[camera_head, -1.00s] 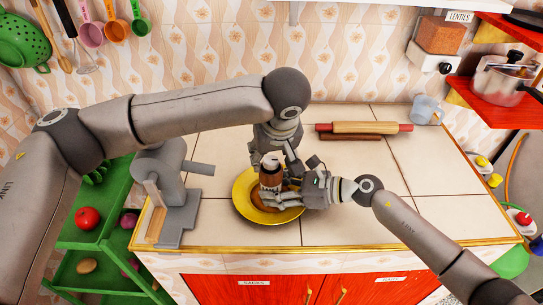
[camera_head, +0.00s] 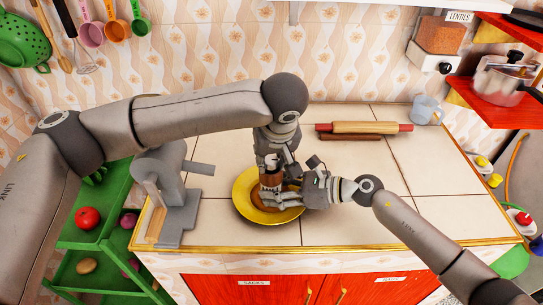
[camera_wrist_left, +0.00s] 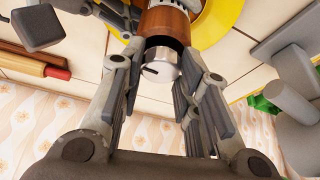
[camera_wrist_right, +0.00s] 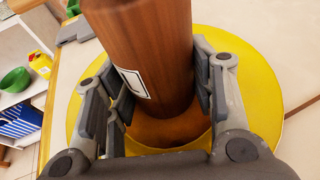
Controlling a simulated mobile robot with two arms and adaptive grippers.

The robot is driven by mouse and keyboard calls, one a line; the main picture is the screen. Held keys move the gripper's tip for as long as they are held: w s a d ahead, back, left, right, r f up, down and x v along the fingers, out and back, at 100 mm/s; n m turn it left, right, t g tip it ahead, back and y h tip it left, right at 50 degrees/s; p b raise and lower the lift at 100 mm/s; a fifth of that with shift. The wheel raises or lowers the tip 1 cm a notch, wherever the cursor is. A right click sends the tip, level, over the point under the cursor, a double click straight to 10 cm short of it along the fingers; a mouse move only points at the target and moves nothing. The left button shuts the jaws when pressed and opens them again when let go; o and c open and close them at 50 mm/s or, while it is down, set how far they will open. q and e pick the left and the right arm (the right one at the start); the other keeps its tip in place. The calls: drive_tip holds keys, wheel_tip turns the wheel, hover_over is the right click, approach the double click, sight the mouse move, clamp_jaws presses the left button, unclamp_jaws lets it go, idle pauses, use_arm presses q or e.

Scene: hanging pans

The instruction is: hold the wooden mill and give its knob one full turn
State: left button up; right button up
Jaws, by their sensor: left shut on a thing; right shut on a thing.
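The wooden mill (camera_head: 270,182) stands upright over the yellow plate (camera_head: 243,205) on the counter. My right gripper (camera_head: 277,196) comes in from the right, low, and is shut on the mill's brown body. In the right wrist view the body (camera_wrist_right: 150,45), with a small white label, sits between its fingers (camera_wrist_right: 162,95). My left gripper (camera_head: 272,166) points down from above and is shut on the mill's metal knob. The left wrist view shows the silver knob (camera_wrist_left: 161,70), with a dark notch, between the fingers (camera_wrist_left: 158,85). The head view mostly hides the knob.
A grey stand-like device (camera_head: 170,190) is left of the plate. The tiled counter is clear at front right.

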use_arm(q)
drive_tip(key=shift+m, duration=0.3)
drive_tip(key=m+h, duration=0.1)
drive_tip(key=m, duration=0.1)
drive_tip(key=m+h, duration=0.1)
drive_tip(key=m, duration=0.1)
drive_tip(key=shift+a+m, duration=0.2)
drive_tip(key=shift+m, duration=0.2)
drive_tip(key=m+h, duration=0.1)
drive_tip(key=m, duration=0.1)
drive_tip(key=m+g+h, duration=0.1)
drive_tip(key=m, duration=0.2)
drive_tip(key=shift+w+a, duration=0.1)
drive_tip(key=o, duration=1)
drive_tip(key=v, duration=1.2)
